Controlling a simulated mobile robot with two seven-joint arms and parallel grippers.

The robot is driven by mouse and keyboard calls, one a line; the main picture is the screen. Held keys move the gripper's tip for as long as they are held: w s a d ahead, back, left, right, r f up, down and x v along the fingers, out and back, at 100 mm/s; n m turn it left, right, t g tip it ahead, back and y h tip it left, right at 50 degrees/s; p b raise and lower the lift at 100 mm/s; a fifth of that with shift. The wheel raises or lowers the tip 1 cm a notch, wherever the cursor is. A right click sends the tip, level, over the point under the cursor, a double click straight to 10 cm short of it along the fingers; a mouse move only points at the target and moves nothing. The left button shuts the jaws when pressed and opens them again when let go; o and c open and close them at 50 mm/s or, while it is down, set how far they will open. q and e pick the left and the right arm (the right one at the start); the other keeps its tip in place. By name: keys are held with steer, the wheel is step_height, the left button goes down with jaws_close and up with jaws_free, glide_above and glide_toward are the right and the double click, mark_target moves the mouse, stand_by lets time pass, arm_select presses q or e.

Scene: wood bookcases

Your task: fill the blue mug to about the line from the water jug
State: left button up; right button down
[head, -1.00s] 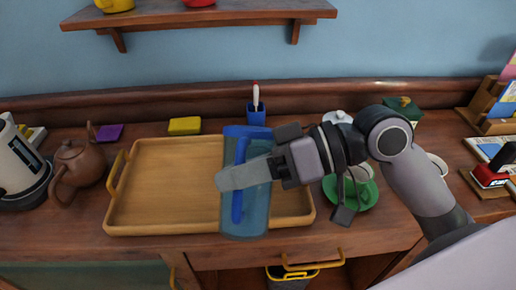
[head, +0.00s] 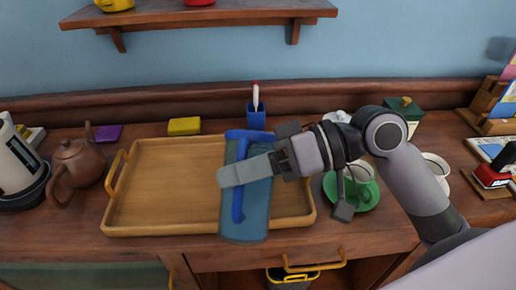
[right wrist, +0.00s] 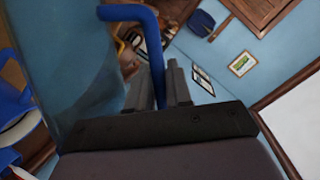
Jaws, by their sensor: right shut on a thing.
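The water jug (head: 258,205) is a tall see-through blue vessel with a solid blue rim and handle. It stands out in front of the right part of the wooden tray (head: 165,190) in the head view, roughly upright. My right gripper (head: 240,172) is shut on its handle (right wrist: 150,40), and the jug wall (right wrist: 75,60) fills the left of the right wrist view. I cannot make out a water level in it, or whether it touches the tray. My left gripper is out of view.
A blue holder (head: 256,119) with a pen-like thing stands behind the tray. A brown teapot (head: 77,163) and a kettle (head: 18,165) are at left. A green saucer with a green cup (head: 360,180) sits at right. The tray's left part is bare.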

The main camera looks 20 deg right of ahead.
mark_target(244, 147)
steer(key=shift+w+d+f, duration=0.1)
steer(key=shift+w, duration=0.1)
steer(key=shift+w+d+f+m+g+y+b, duration=0.25)
steer(key=shift+w+m+y+b, duration=0.2)
steer(key=shift+m, duration=0.35)
stand_by(0.9)
steer(key=shift+w+d+r+m+g+y+p, duration=0.2)
steer(key=shift+w+r+m+p, duration=0.15)
steer(key=shift+r+p, duration=0.2)
steer(key=shift+w+d+r+m+g+y+p, duration=0.15)
steer(key=shift+w+r+m+p, duration=0.15)
steer(key=shift+r+m+p, duration=0.15)
stand_by(4.3)
